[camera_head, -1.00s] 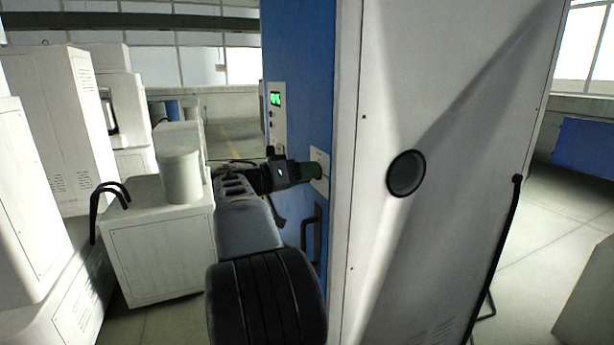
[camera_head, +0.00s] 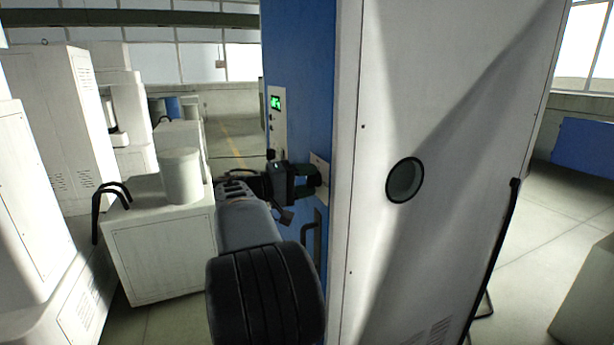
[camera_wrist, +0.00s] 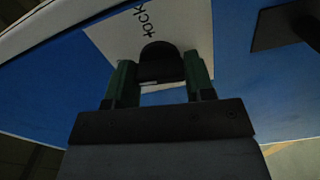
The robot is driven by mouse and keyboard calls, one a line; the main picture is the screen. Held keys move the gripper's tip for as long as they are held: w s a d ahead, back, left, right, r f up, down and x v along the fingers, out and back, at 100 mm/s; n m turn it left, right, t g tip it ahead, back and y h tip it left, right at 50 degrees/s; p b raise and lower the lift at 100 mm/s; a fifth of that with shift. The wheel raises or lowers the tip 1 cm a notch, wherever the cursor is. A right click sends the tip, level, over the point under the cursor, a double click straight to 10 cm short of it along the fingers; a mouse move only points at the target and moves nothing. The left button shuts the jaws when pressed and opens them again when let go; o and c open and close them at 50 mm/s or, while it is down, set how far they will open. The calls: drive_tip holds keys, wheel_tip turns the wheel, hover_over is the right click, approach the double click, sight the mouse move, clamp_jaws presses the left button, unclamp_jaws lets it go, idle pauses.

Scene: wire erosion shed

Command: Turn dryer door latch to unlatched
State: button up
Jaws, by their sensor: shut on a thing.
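The dryer is a tall cabinet with a blue front (camera_head: 296,75) and a white side. Its door latch is a dark rounded knob (camera_wrist: 160,62) on a white label plate (camera_wrist: 110,35), seen in the wrist view. My gripper (camera_wrist: 160,85) has its two green fingers on either side of the knob and is shut on it. In the head view my gripper (camera_head: 312,182) reaches the plate on the blue front from the left. The latch itself is mostly hidden there by the fingers. Part of the label's lettering shows in the wrist view.
A dark door handle (camera_head: 311,240) is below the latch. A panel with a green display (camera_head: 276,102) is above it. A white cabinet (camera_head: 160,250) with a white cylinder (camera_head: 180,176) on top stands left of my arm. A round port (camera_head: 405,180) is on the dryer's side.

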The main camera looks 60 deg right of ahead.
drive_tip(key=shift+n+p, duration=0.3)
drive_tip(key=shift+n, duration=0.7)
drive_tip(key=o, duration=0.9)
drive_tip(key=v, duration=1.3)
drive_tip(key=shift+w+a+b, duration=0.25)
drive_tip(key=shift+a+b, duration=0.1)
